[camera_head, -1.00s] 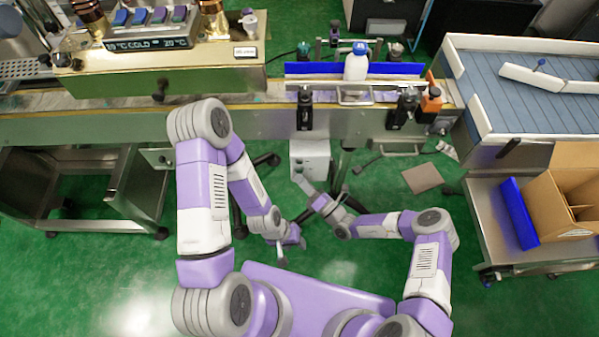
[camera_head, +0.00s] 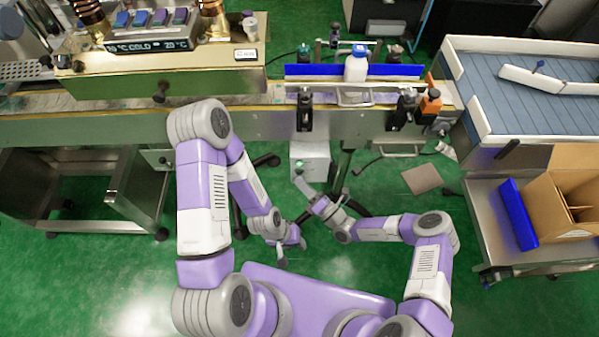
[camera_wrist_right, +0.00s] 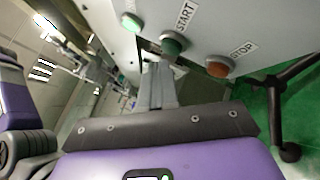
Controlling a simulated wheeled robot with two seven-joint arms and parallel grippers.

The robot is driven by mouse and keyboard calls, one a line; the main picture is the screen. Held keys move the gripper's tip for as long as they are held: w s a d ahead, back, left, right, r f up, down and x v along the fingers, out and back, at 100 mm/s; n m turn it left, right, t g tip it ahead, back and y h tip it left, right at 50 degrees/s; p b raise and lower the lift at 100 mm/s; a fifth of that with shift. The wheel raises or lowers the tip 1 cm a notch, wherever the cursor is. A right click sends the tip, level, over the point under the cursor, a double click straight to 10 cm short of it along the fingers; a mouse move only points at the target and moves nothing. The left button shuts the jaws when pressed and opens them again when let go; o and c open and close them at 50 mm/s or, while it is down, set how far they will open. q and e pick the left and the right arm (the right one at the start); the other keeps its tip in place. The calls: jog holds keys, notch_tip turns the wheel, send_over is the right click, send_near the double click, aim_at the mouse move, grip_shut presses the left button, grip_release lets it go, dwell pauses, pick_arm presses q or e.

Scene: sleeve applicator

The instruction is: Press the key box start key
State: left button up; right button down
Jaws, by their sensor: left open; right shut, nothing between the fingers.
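The key box (camera_head: 316,155) is a pale grey box below the conveyor in the head view. In the right wrist view its face has a green start key (camera_wrist_right: 172,45) labelled START, a red stop key (camera_wrist_right: 220,68) labelled STOP and a pale green lamp (camera_wrist_right: 131,22). My right gripper (camera_head: 298,178) is shut and empty at the box front. In the right wrist view its fingertips (camera_wrist_right: 155,64) are close beside the start key; I cannot tell whether they touch it. My left gripper (camera_head: 291,250) is open and empty, low over the floor, away from the box.
The conveyor (camera_head: 240,124) runs above the box, carrying a white bottle (camera_head: 356,66) with a blue cap. A stand leg (camera_wrist_right: 275,115) is right of the box. A steel cart (camera_head: 88,190) stands left; a cardboard box (camera_head: 562,185) is on the right. Green floor is open around my arms.

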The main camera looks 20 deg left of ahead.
jog(key=shift+s, duration=0.25)
